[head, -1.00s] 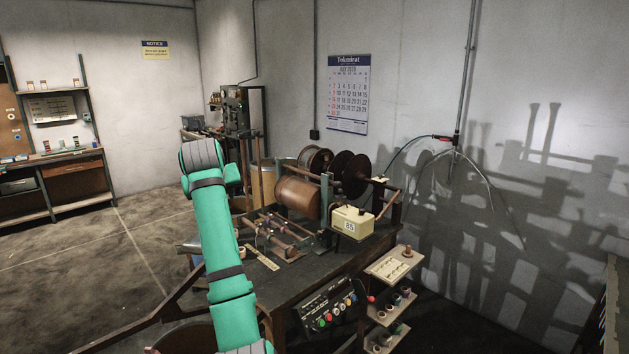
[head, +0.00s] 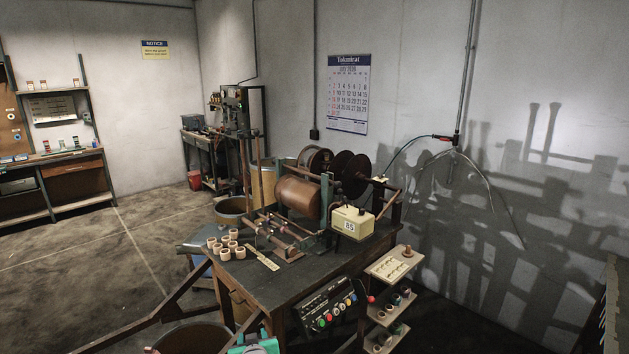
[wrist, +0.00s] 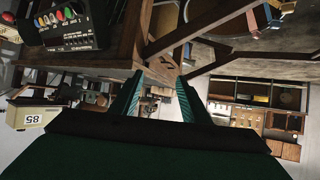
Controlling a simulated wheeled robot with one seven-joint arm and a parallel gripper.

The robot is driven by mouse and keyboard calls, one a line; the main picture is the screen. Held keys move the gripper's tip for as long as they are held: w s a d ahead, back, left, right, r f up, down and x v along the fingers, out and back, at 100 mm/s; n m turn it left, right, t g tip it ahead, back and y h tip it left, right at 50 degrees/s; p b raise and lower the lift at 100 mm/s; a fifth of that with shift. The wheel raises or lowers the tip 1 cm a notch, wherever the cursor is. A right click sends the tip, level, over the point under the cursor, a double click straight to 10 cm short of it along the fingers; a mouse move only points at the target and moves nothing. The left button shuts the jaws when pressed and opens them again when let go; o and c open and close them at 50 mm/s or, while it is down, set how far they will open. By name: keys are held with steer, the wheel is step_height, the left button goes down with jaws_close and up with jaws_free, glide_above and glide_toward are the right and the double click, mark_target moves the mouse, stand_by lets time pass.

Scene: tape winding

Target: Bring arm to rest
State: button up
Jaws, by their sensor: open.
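My gripper (wrist: 157,98) shows in the wrist view as two green fingers standing apart with nothing between them. That view is upside down and has the workbench with its control box above and beside the fingers. In the head view only a small green piece of my arm (head: 255,346) shows at the bottom edge, below the front of the workbench. The gripper itself cannot be made out there.
The winding workbench (head: 262,284) carries a copper-coloured drum (head: 297,198), a box marked 85 (head: 352,222) and several small spools (head: 225,245). A control box (head: 328,308) and a small shelf (head: 392,268) are at its front. Open floor (head: 100,245) lies to the left.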

steer(key=s+d+f+m+t, duration=0.1)
steer(key=s+d+f, duration=0.35)
steer(key=s, duration=0.55)
steer(key=s+d+f+h, duration=0.1)
steer(key=s+d+f, duration=0.3)
steer(key=s, duration=0.5)
steer(key=s+d+f+m+t, duration=0.1)
steer(key=s+d+f, duration=0.1)
steer(key=s+f, duration=0.6)
steer(key=s+d+r+m+h, duration=0.1)
steer(key=s+d+r, duration=0.2)
steer(key=s, duration=0.6)
steer(key=s+d+r, duration=0.2)
steer(key=s+r, duration=0.1)
steer(key=s, duration=0.7)
steer(key=s+d+r+t+h, duration=0.1)
steer(key=s+d+r, duration=0.2)
steer(key=s+r, duration=0.8)
steer(key=shift+s+r+t, duration=0.2)
steer(key=shift+s+t, duration=0.2)
steer(key=shift+s, duration=0.3)
steer(key=shift+c, duration=0.3)
